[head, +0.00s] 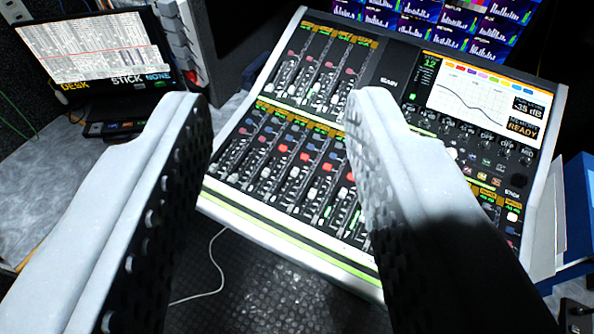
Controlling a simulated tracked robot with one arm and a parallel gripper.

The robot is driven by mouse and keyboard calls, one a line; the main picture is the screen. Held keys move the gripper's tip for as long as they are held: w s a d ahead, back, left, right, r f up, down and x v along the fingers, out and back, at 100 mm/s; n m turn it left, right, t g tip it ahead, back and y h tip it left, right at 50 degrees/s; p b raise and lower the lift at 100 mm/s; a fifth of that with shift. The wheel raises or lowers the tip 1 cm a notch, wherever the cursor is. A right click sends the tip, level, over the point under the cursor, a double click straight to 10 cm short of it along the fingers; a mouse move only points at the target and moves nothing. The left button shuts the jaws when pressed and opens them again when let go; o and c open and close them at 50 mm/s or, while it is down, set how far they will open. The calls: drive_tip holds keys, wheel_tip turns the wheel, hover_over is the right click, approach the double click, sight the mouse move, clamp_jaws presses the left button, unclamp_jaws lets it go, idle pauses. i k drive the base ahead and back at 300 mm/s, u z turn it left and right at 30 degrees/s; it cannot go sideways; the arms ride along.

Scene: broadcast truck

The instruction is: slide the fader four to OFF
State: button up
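The mixing desk (385,118) lies tilted across the middle of the head view, with two banks of faders in front of my gripper. The lower fader bank (285,165) has several slots with white, red and blue caps. The upper fader bank (318,82) is shorter. The labels are too small to read, so I cannot tell which is fader four or where its OFF mark is. My gripper (280,115) is open and empty, its two pale fingers spread wide above the desk. The right finger hides part of the desk's lower right.
A display on the desk (490,95) shows a curve and the word READY. A laptop-like screen (85,50) reading DESK STICK NONE stands at the left. Meter monitors (440,22) stand behind. A white cable (213,265) lies on the dark floor below the desk's front edge.

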sight(295, 170)
drive_tip(key=z, duration=1.65)
drive_tip(key=k, duration=0.9)
drive_tip(key=u, duration=1.25)
drive_tip(key=i, duration=1)
